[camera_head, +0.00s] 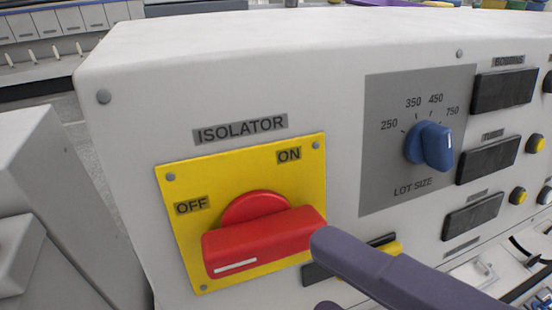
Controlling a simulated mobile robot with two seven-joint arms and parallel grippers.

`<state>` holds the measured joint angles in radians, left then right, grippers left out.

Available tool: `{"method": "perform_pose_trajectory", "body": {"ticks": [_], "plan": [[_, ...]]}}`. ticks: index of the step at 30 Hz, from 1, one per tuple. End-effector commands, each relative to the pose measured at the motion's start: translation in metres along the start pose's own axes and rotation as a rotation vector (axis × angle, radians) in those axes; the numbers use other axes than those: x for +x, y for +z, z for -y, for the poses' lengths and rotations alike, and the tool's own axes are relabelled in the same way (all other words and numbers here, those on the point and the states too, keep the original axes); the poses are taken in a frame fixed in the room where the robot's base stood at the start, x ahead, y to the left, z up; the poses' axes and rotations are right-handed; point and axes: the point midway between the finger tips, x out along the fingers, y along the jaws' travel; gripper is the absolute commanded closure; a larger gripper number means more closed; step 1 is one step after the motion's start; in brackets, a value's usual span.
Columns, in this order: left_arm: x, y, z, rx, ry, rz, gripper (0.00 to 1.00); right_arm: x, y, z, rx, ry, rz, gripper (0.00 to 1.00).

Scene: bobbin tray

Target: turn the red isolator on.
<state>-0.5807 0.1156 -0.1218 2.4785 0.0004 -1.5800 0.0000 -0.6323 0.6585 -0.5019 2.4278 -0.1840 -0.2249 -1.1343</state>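The red isolator (262,238) is a rotary handle on a yellow plate (240,178), below the ISOLATOR label. OFF is marked at the plate's left and ON at its upper right. The handle lies nearly level, tilted slightly up to the right. Its white mark is at the lower left end, on the OFF side. My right gripper (322,274) comes in from the lower right. One grey-purple fingertip is at the handle's right end; contact cannot be told. My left gripper is not in view.
A blue lot size knob (428,146) sits on a grey panel to the right. Dark display windows (486,160) and yellow buttons (536,143) are farther right. A dark strip with a yellow part (388,247) is partly hidden behind my finger. White cabinets stand at left.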

Motion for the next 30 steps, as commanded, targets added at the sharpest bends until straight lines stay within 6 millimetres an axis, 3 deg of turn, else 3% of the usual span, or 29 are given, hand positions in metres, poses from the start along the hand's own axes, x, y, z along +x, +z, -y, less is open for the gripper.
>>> {"method": "perform_pose_trajectory", "body": {"ticks": [9,22,30], "plan": [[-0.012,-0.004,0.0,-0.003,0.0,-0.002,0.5,0.043,0.0,-0.002,0.001,0.001,0.0,0.45],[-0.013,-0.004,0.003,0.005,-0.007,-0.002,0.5,0.053,-0.001,0.0,0.0,-0.001,-0.001,0.45],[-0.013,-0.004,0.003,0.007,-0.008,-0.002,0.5,0.053,0.0,0.0,0.0,-0.001,-0.001,0.74]]}}
